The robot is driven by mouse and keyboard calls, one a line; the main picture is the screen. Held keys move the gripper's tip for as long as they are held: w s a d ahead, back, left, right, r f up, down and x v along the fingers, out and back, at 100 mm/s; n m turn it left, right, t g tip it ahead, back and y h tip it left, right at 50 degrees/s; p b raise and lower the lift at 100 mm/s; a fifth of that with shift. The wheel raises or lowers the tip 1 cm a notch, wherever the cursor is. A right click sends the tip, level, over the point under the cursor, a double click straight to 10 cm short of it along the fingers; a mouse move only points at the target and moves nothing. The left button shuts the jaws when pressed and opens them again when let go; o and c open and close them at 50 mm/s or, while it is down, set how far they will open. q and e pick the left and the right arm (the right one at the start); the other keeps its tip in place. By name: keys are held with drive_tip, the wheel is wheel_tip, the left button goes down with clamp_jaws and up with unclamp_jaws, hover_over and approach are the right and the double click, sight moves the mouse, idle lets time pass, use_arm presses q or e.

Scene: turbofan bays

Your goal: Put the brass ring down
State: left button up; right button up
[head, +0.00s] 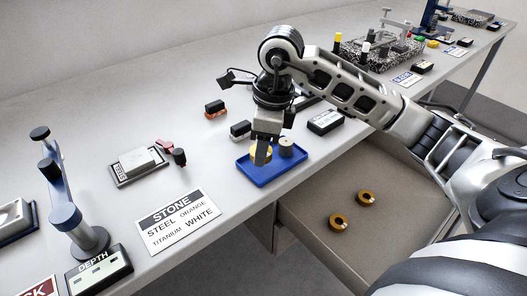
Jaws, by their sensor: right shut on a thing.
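My right gripper (262,153) points down over the blue tray (262,181) and is shut on a brass ring (254,152). Its fingers hide much of the ring, and I cannot tell whether the ring touches the tray floor. A grey cylinder (286,146) stands in the tray just right of the gripper. Two more brass rings, a nearer one (337,222) and a farther one (366,198), lie apart in the open drawer below the bench. My left gripper is not in view.
A sign lettered STONE (177,221) lies left of the tray. A depth gauge stand (80,230) is at far left. A stone block on a plate (138,163), small dark blocks (240,131) and a black box (325,122) sit around. Bare bench lies between sign and tray.

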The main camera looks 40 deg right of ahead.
drive_tip(key=shift+f, duration=1.3)
drive_tip(key=shift+f, duration=0.1)
drive_tip(key=shift+d+f, duration=0.1)
drive_tip(key=shift+f, duration=0.05)
drive_tip(key=o, duration=0.8)
drive_tip(key=shift+s, duration=0.1)
wheel_tip(320, 180, up, 12)
drive_tip(key=s+d, duration=0.1)
drive_tip(key=shift+d+r, duration=0.15)
drive_tip(key=shift+r, duration=0.05)
drive_tip(key=shift+s, duration=0.1)
